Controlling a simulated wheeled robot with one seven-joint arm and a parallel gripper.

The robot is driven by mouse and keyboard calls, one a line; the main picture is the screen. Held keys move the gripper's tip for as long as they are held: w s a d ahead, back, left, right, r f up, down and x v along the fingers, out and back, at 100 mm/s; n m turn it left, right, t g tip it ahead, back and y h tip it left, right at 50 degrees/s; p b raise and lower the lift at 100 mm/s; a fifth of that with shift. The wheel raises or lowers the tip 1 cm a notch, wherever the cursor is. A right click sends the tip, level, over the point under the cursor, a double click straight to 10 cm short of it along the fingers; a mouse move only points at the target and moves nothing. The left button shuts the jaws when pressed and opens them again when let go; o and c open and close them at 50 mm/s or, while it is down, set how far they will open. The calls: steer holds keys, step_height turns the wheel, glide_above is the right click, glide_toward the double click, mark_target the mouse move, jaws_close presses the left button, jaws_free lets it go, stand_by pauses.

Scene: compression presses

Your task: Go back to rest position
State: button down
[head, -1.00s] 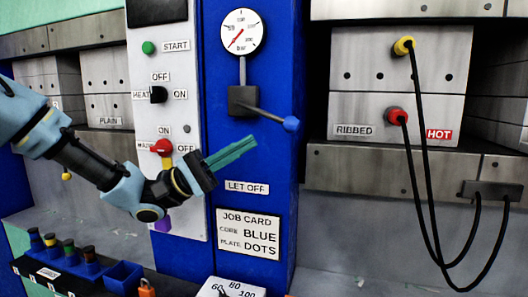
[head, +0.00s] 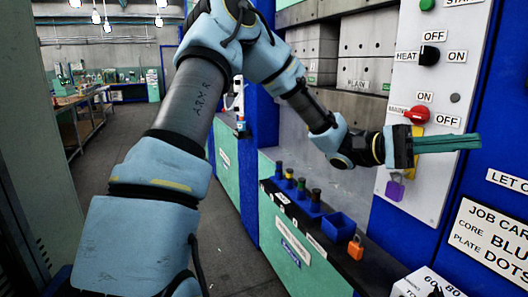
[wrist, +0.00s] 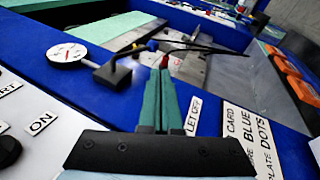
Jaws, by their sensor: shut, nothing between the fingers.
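My gripper (head: 478,143) is in front of the white control panel (head: 462,75), with its green fingers together, pointing right and holding nothing. My blue-and-grey arm reaches to it from the lower left. In the wrist view the fingers (wrist: 164,72) are shut and point away from the camera, beside the LET OFF label (wrist: 193,117). No contact with the panel can be made out in either view. The red mains knob (head: 416,115) shows just above the gripper, and the black heat switch (head: 429,53) is higher up.
A purple padlock (head: 395,187) hangs below the gripper. The ledge holds several dark-topped pegs (head: 301,187), a blue bin (head: 338,226) and an orange padlock (head: 355,247). A white box (head: 425,285) stands lower right. A gauge (wrist: 66,53) shows in the wrist view. An open aisle (head: 110,165) lies left.

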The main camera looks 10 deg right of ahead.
steer(key=w+a+f+n+t+y, duration=0.25)
steer(key=a+f+t, duration=0.25)
steer(key=a+f, duration=0.3)
steer(key=w+a+f+n+t+y, duration=0.1)
steer(key=a+f+n+t+y, duration=0.15)
steer(key=a+f+t, duration=0.55)
steer(key=w+a+f+n+t+y, duration=0.1)
steer(key=w+a+t+y, duration=0.1)
steer(key=a, duration=0.6)
steer(key=w+a+f+n+t+y, duration=0.1)
steer(key=w+a+f+t+y, duration=0.1)
steer(key=w+a, duration=0.3)
steer(key=w+a+f+n+t+y, duration=0.1)
steer(key=w+a+f+t+y, duration=0.1)
steer(key=a, duration=1)
steer(key=shift+w+a+f+t, duration=0.2)
steer(key=shift+w+a+t, duration=0.1)
steer(key=shift+w+t, duration=0.4)
steer(key=shift+d, duration=0.15)
